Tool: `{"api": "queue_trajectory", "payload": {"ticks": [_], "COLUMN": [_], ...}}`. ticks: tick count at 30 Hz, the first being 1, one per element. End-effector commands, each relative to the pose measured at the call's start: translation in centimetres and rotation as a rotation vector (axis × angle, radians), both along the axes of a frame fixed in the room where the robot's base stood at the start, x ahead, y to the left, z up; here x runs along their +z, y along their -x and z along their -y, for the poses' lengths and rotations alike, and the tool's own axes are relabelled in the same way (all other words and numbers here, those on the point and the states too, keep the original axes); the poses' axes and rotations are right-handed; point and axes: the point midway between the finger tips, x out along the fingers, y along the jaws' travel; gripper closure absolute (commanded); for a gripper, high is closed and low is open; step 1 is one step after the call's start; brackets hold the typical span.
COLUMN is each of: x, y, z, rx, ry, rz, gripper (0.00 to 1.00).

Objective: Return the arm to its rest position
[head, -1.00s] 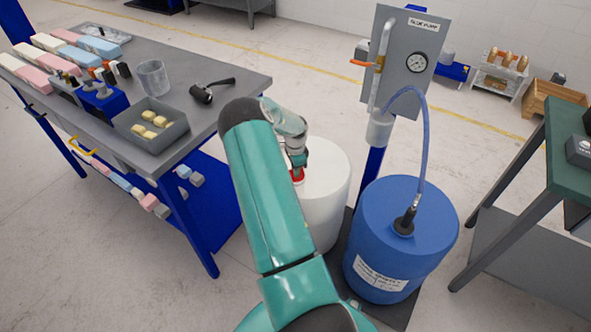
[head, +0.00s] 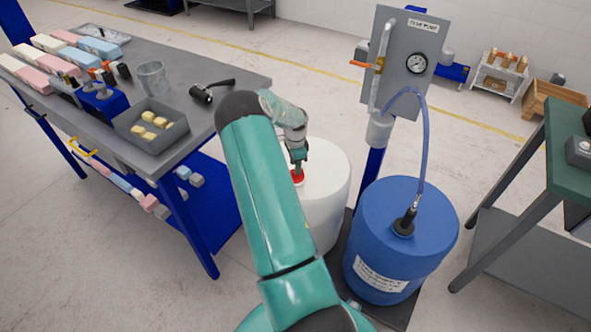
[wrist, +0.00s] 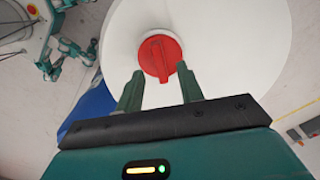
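My arm reaches forward from the bottom of the head view, its end over the white drum (head: 328,190). My gripper (wrist: 160,82) is open in the wrist view, its two green fingers apart with nothing between them. The red cap (wrist: 160,58) on the drum's white top lies just beyond the fingertips; the wrist view does not settle the height gap. In the head view, my gripper (head: 298,165) is small and partly hidden by my arm, and the red cap (head: 297,177) shows just below it.
A blue drum (head: 405,225) with a hose stands right of the white drum, below a grey gauge panel (head: 408,60). A grey workbench (head: 225,85) with foam blocks and a tray (head: 150,125) is at left. A green-topped table (head: 570,150) is at right.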

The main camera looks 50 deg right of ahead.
Motion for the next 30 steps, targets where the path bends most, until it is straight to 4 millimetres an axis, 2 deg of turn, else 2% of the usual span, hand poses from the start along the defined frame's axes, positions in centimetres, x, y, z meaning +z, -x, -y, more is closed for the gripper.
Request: {"api": "queue_trajectory", "payload": {"ticks": [1, 6, 12, 18, 26, 30], "x": [1.4, 5.2, 8.8, 10.2, 10.2, 11.6], "y": [-0.1, -0.1, 0.0, 0.0, 0.0, -0.7], "z": [0.0, 0.0, 0.0, 0.0, 0.0, -1.2], "rx": [0.000, -0.001, -0.002, -0.001, -0.001, 0.036], "ry": [0.002, 0.003, 0.001, 0.001, 0.000, -0.003], "rz": [0.003, 0.004, 0.002, 0.000, 0.000, 0.018], "gripper": [0.63, 0.63, 0.63, 0.63, 0.63, 0.63]}}
